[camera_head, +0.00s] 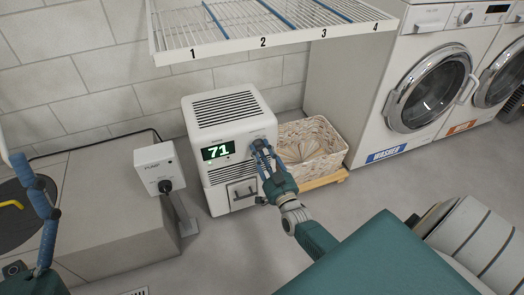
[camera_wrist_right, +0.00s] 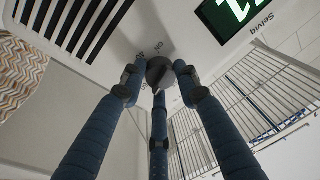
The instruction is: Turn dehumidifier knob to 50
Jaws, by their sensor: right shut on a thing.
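The white dehumidifier (camera_head: 207,108) stands on the floor against the wall, its green display (camera_head: 218,150) reading 71. My right gripper (camera_head: 260,148) is at the upper right of its front face. The fingers hide the knob in the head view. In the right wrist view the grey round knob (camera_wrist_right: 159,70) sits between the blue fingertips of my right gripper (camera_wrist_right: 158,82), which are shut on it. Small dial marks show beside the knob, but its setting cannot be read. Part of my left gripper (camera_head: 44,208) shows at the left edge; its opening cannot be made out.
A wicker basket (camera_head: 333,158) stands close to the right of the dehumidifier. A wire shelf (camera_head: 270,44) hangs above. Washers (camera_head: 358,105) stand at the right. Floor in front is partly open.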

